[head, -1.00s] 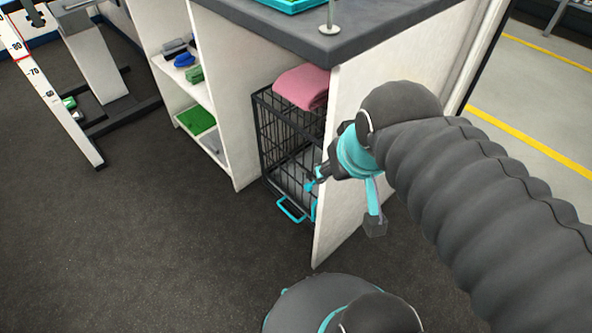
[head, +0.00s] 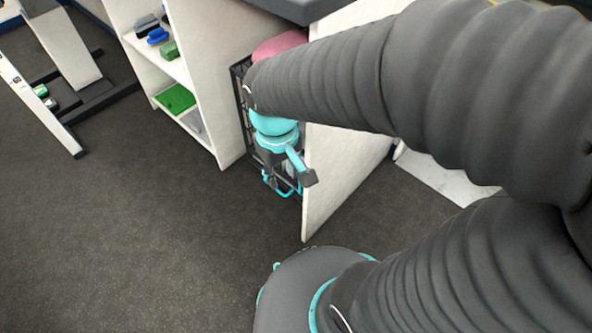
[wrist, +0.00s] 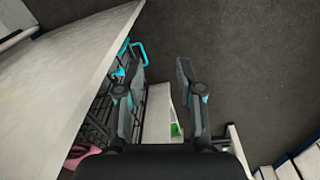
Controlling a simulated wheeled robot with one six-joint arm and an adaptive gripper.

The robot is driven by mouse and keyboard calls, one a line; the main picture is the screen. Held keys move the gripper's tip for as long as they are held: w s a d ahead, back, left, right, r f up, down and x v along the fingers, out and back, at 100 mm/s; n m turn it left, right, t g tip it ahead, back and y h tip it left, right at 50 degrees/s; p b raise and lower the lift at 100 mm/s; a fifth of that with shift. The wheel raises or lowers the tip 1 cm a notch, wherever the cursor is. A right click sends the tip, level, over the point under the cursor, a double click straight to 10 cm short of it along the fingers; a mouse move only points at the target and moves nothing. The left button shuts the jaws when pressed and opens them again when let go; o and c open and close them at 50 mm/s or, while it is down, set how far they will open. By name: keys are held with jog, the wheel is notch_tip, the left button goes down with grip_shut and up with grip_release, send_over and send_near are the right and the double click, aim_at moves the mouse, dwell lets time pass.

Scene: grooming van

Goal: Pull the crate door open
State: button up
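The black wire crate (head: 240,88) stands in the bay under the counter; my arm covers most of it in the head view. Its bars (wrist: 98,118) show at the left of the wrist view. A teal loop handle (wrist: 139,52) sticks out low on its front, beside the left finger in the wrist view. The door looks shut, but much of it is hidden. My gripper (head: 271,183) points down in front of the crate, close to the handle. In the wrist view my gripper (wrist: 160,66) is open, with only floor visible between its fingertips.
A white panel (head: 345,185) stands right of the crate, close to my gripper. A folded pink towel (head: 278,45) lies on top of the crate. White shelves (head: 190,85) with brushes stand to the left. The dark floor (head: 150,220) in front is clear.

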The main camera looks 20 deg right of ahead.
jog(key=w+a+f+n+g+h+b, duration=0.15)
jog(key=f+n+h, duration=0.55)
jog(key=f, duration=0.9)
jog(key=w+f+n+h+b, duration=0.2)
jog(key=f+n+h, duration=0.45)
jog(key=f, duration=0.85)
notch_tip(320, 180, down, 4)
jog(key=w+r+n+t+h, duration=0.1)
jog(key=w+n+t+h, duration=0.1)
jog(key=n+t, duration=0.1)
notch_tip(320, 180, up, 2)
jog(key=n+t+h, duration=0.1)
jog(key=n+t, duration=0.1)
jog(key=t, duration=0.2)
send_over(300, 193)
jog(key=shift+w+d+r, duration=0.1)
jog(key=shift+w+r, duration=0.05)
jog(key=shift+w, duration=0.1)
grip_shut()
